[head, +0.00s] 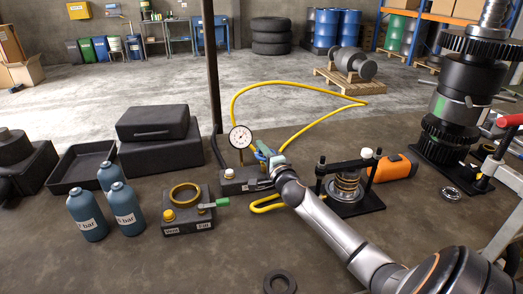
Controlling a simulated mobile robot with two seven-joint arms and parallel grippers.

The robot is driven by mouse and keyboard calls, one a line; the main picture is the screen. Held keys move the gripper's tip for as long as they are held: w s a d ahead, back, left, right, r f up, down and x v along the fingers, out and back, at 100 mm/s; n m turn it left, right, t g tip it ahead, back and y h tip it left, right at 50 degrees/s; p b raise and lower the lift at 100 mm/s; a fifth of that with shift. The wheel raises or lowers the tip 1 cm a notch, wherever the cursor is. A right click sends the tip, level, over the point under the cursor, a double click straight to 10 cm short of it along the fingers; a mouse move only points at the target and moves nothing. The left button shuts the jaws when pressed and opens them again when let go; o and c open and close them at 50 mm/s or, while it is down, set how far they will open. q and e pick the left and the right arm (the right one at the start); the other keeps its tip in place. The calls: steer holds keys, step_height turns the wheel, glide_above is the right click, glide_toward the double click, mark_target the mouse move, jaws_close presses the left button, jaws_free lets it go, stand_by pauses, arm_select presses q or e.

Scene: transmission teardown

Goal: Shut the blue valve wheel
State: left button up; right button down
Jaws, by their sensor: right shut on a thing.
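The blue valve wheel (260,153) is a small patch of blue at the dark valve block, just right of the round white pressure gauge (240,137). My right gripper (265,157) reaches in from the lower right and is shut on the wheel. The gripper body and wrist hide most of the wheel, so its turn angle cannot be told. The dark block (238,183) under the gauge carries a pale label. My left gripper is not in view.
A yellow hose (236,100) loops behind the gauge. A fixture with a green handle (187,222) and blue bottles (88,215) stand left. A spring press (346,187) and an orange case (396,167) stand right. A black ring (280,282) lies in front.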

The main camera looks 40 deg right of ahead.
steer(key=shift+h, duration=0.3)
steer(key=m+g+h, duration=0.2)
steer(key=h, duration=0.1)
steer(key=m+g+h, duration=0.1)
steer(key=m+h, duration=0.1)
steer(key=shift+s+d+f, duration=0.1)
steer(key=shift+s+d, duration=0.15)
steer(key=shift+d, duration=0.15)
steer(key=shift+s+d+m+g+h+b, duration=0.15)
steer(key=shift+s+d+m+g+h, duration=0.05)
steer(key=shift+m+g+h, duration=0.8)
steer(key=shift+s+d+m+g+h+b, duration=0.15)
steer(key=shift+m+g+h, duration=0.6)
steer(key=shift+g, duration=0.45)
steer(key=c, duration=1.1)
jaws_free()
steer(key=shift+c, duration=0.2)
